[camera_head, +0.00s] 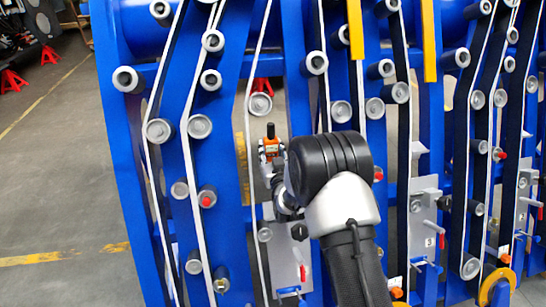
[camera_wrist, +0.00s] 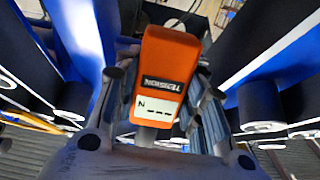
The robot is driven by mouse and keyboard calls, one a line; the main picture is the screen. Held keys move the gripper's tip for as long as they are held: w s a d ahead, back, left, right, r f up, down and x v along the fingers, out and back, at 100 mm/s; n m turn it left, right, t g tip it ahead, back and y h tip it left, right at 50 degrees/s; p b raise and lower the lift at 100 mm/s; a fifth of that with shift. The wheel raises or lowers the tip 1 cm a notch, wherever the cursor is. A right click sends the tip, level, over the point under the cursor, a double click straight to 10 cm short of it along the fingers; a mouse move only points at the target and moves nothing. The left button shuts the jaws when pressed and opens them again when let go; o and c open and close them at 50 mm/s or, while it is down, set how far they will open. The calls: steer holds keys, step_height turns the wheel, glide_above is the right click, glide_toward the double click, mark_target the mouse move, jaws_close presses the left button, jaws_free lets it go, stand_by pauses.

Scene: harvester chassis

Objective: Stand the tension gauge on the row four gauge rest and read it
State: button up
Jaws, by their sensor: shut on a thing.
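The tension gauge (camera_wrist: 168,68) is an orange block lettered TENSION. Its white display shows N and dashes, with no number. My gripper (camera_wrist: 163,108) is shut on it, with a finger on either side. In the head view the gauge (camera_head: 271,147) shows small, orange with a dark top, roughly upright in my gripper (camera_head: 270,160), in front of the blue frame and right of a white belt. A grey plate (camera_head: 285,252) with a red-tipped knob and a small blue bracket (camera_head: 288,291) stands below, partly behind my arm. I cannot read its row number or tell which part is the gauge rest.
Blue uprights (camera_head: 115,150) carry several grey rollers and white belts close around my gripper. Another grey plate (camera_head: 425,235), marked 3, stands to the right. Yellow bars (camera_head: 355,30) hang above. Open grey floor (camera_head: 60,190) lies to the left.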

mark_target(270, 155)
steer(key=shift+w+a+f, duration=0.15)
steer(key=shift+w+f, duration=0.05)
steer(key=shift+w, duration=0.45)
steer(key=shift+w+a+f, duration=0.1)
steer(key=shift+w+f, duration=0.1)
steer(key=shift+w, duration=0.4)
steer(key=shift+f, duration=1.4)
steer(key=shift+f, duration=0.35)
steer(key=o, duration=1.2)
steer(key=shift+o, duration=0.2)
steer(key=shift+s+f, duration=0.1)
steer(key=shift+f, duration=0.05)
steer(key=s+d, duration=0.2)
steer(key=s, duration=0.9)
steer(key=shift+s+d, duration=0.2)
steer(key=shift+s, duration=0.15)
